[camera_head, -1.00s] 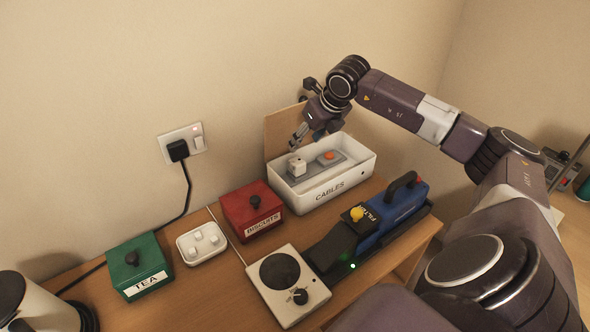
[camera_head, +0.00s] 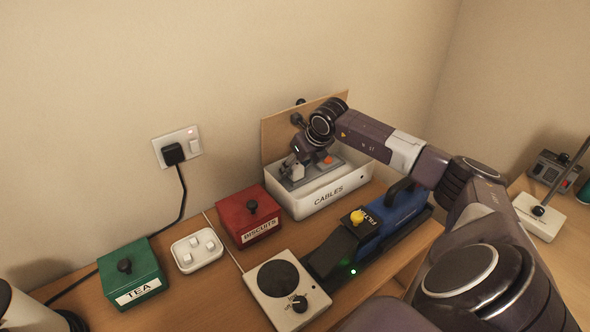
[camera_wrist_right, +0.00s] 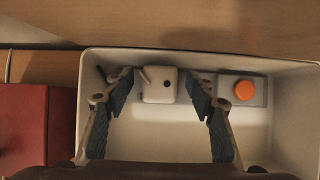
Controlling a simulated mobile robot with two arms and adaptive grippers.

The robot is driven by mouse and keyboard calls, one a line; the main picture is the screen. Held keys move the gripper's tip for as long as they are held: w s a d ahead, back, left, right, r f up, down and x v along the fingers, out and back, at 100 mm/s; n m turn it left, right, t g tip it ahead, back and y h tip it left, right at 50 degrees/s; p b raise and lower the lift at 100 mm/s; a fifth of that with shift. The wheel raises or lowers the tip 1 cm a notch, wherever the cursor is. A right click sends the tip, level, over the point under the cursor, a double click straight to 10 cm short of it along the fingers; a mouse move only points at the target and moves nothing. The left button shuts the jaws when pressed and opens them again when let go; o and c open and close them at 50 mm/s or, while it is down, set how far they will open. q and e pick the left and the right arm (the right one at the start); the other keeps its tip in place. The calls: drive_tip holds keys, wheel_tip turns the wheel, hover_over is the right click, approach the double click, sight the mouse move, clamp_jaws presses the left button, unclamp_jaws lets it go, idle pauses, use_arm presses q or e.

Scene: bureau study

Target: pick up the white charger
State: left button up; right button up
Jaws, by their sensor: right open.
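The white charger (camera_wrist_right: 158,85) is a small white block inside the white CABLES box (camera_head: 318,200). In the wrist view it lies near the box's far wall, between and just beyond my fingertips. In the head view the charger (camera_head: 297,171) is partly covered by my gripper. My right gripper (camera_wrist_right: 158,82) is open, with one finger on each side of the charger, and a gap shows on both sides. It also shows in the head view (camera_head: 293,168), reaching down into the box. My left gripper is not in view.
A grey block with an orange button (camera_wrist_right: 242,91) lies right of the charger in the box. A red BISCUITS box (camera_head: 250,213) stands left of it, and a blue FILTER unit (camera_head: 392,215) stands in front. A wooden board (camera_head: 280,135) rises behind.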

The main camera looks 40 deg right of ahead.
drive_tip(key=shift+w+f, duration=0.2)
drive_tip(key=shift+f, duration=0.05)
drive_tip(key=shift+c, duration=0.7)
drive_tip(key=c, duration=1.1)
